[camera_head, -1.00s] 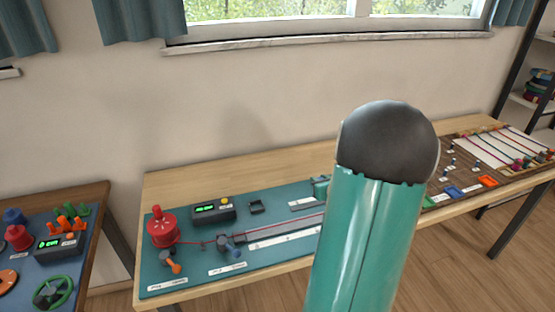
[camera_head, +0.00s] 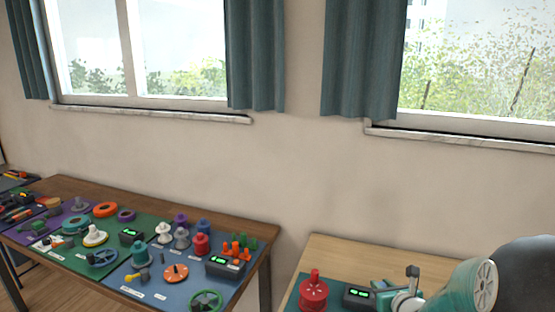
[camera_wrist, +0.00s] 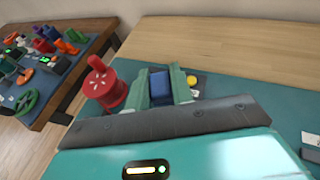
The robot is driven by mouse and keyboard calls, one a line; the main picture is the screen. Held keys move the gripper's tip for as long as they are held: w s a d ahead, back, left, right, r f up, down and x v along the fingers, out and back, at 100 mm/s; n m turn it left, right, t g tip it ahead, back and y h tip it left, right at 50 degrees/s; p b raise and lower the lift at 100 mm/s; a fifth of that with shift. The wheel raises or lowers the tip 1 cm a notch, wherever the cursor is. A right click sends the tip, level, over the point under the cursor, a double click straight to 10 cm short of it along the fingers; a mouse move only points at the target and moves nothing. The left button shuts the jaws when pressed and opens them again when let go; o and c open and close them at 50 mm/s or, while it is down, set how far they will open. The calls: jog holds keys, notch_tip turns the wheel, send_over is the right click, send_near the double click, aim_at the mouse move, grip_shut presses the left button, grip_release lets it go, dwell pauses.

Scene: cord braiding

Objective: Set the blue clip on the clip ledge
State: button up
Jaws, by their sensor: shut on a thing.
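My gripper (camera_wrist: 160,70) is at the middle of the wrist view, over the teal board. Its two green fingers are shut on a blue block-like thing, the blue clip (camera_wrist: 160,84), which shows between them. The lower part of the clip is hidden by my wrist. In the head view my arm covers the lower right corner, and the clip cannot be made out there. I cannot make out the clip ledge in either current view.
A red spool (camera_wrist: 103,86) stands just left of my gripper and also shows in the head view (camera_head: 313,291). A yellow button (camera_wrist: 191,79) lies right of the fingers. The wooden table (camera_wrist: 225,45) is bare behind. A crowded darker table (camera_head: 262,232) stands left, across a gap.

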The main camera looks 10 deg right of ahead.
jog(key=w+a+n+y, duration=0.2)
jog(key=a+n+y, duration=0.1)
jog(key=a, duration=1.7)
jog(key=shift+a+n+g+y, duration=0.3)
jog(key=shift+g+y, duration=0.1)
jog(key=shift+y, duration=0.2)
